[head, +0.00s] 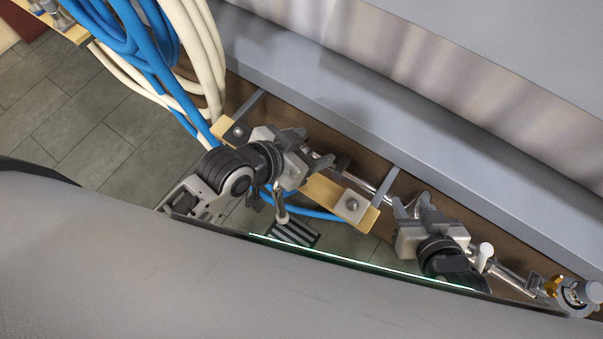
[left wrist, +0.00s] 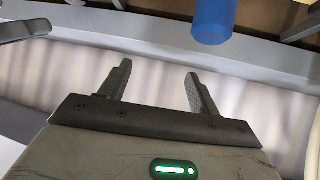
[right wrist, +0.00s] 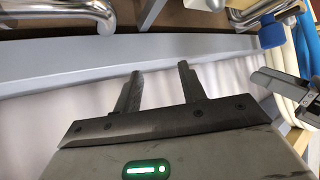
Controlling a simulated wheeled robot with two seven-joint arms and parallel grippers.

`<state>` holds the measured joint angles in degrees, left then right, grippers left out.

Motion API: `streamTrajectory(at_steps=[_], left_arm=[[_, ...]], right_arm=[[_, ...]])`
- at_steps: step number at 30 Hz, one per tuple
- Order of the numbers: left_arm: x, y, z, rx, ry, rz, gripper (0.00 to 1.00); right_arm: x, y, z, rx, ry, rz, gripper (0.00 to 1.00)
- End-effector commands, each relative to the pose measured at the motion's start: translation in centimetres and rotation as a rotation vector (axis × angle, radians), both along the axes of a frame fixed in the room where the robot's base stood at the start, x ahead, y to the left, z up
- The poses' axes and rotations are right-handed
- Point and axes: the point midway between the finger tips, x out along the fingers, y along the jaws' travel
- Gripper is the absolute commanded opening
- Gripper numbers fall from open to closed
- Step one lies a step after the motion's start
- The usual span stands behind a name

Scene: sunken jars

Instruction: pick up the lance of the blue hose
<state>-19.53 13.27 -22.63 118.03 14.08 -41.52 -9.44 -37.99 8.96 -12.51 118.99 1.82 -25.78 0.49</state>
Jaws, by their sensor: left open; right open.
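The blue hose (head: 128,35) hangs in coils at the upper left of the head view and runs down behind my left gripper (head: 313,149). A blue stretch of it (head: 312,212) shows below the wooden board. A shiny metal tube (head: 378,188) runs along the wall between my grippers; I cannot tell for sure if it is the lance. A blue cylinder (left wrist: 213,20) stands beyond my left fingers (left wrist: 158,72), and a blue piece (right wrist: 271,33) shows in the right wrist view. My right gripper (head: 413,203) is open and empty, as is the left.
Cream hoses (head: 205,60) hang beside the blue coils. A wooden board (head: 322,192) with round knobs and grey brackets (head: 386,182) lies near both grippers. The grey ledge (head: 330,95) runs behind. A brass fitting (head: 553,286) is at the right. Tiled floor (head: 90,130) is clear at left.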

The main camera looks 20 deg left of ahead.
Motion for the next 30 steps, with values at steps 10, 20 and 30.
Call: streamTrajectory(at_steps=[10, 20, 30], left_arm=[[1.9, -6.3, 4.5, 0.449, -0.043, -0.887, 0.62], [1.2, 1.6, 7.2, 0.955, 0.109, -1.419, 0.62], [0.9, 3.6, 4.7, 1.036, 0.172, -1.505, 0.62]], right_arm=[[0.3, 0.9, -1.4, 0.074, -0.027, -0.021, 0.41], [0.3, 1.1, -1.8, 0.109, -0.038, -0.025, 0.41], [0.1, 1.1, -2.4, 0.113, -0.040, -0.027, 0.41]])
